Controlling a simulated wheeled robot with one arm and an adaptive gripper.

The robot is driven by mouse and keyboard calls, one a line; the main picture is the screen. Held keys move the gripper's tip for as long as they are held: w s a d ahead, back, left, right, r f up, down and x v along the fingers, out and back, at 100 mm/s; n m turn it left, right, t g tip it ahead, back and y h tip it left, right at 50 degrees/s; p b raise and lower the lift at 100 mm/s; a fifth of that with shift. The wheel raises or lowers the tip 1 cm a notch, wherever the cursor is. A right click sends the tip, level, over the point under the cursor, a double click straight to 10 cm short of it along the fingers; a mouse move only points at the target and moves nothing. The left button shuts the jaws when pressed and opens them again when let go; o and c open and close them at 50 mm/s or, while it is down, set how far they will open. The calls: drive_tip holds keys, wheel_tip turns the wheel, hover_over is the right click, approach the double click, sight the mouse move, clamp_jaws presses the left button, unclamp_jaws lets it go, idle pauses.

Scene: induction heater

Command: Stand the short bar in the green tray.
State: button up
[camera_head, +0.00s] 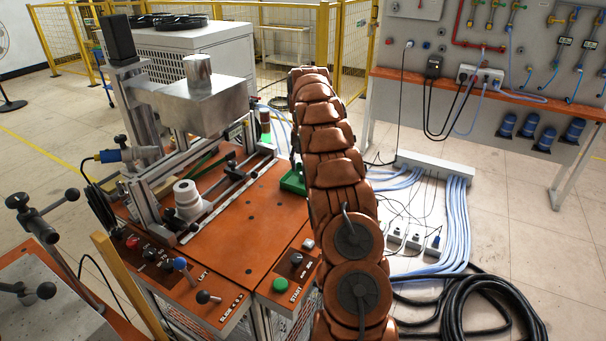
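The green tray (293,182) sits at the right edge of the orange machine top, partly hidden behind my arm. What it holds inside cannot be made out. I cannot pick out the short bar with certainty. A short metal cylinder (197,69) stands upright on the silver block of the heater, and I cannot tell whether it is a bar or part of the machine. My copper arm stretches away from me up the middle of the picture. My gripper does not show.
The induction heater's silver block (195,103) rises over the orange machine top (245,220). A white stepped cylinder (187,198) stands below it. Levers (203,297) and a green START button (280,285) line the front. Cables (455,215) cover the floor at right.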

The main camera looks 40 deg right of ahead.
sight(302, 174)
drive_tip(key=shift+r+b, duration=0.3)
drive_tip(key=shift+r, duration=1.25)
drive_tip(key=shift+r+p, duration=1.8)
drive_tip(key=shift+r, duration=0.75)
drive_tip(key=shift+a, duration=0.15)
